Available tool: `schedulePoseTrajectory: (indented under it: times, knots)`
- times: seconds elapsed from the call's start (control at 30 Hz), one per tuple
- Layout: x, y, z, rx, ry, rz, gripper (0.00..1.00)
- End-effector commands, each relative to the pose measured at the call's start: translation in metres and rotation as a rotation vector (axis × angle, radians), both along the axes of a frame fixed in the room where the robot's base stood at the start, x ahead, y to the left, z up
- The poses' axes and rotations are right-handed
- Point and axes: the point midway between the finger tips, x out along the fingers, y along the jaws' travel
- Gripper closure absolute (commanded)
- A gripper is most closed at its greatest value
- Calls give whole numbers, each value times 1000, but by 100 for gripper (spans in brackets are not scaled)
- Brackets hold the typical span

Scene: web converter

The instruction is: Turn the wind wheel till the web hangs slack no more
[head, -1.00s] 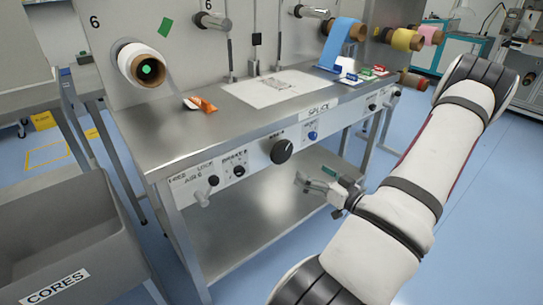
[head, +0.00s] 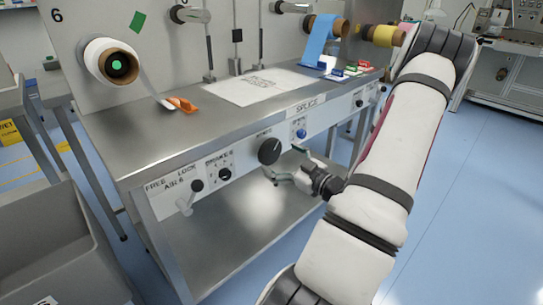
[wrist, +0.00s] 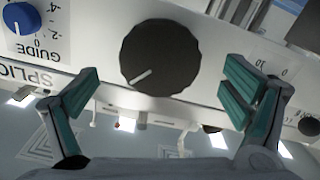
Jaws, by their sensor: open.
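The wind wheel is most likely the large black knob (head: 269,151) on the bench's front panel; its label is too small to read in the head view. In the wrist view the knob (wrist: 160,57) has a ridged rim and a white pointer line. My gripper (head: 284,163) is open and empty in front of the panel. Its green-padded fingers (wrist: 160,90) stand to either side of the knob, apart from it. A white roll (head: 112,62) hangs at the left of the upright panel. Its pale web (head: 150,88) runs down to the bench top beside an orange piece.
The blue guide knob (head: 301,134) sits right of the large knob. A lock lever (head: 187,201) and small black knobs are to the left. A grey bin (head: 55,240) stands at front left. The bench's lower shelf (head: 240,232) is clear.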

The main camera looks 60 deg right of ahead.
Motion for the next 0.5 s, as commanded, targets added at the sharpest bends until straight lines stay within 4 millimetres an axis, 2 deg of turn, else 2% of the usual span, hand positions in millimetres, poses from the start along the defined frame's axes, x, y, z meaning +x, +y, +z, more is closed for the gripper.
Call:
schedulePoseTrajectory:
  times: [0.03, 0.2, 0.5]
  knots:
    - [9, -2, -1, -1, -1, 2, 6]
    - [30, -7, 0, -1, 0, 1, 6]
    - [41, -10, 0, 1, -1, -1, 6]
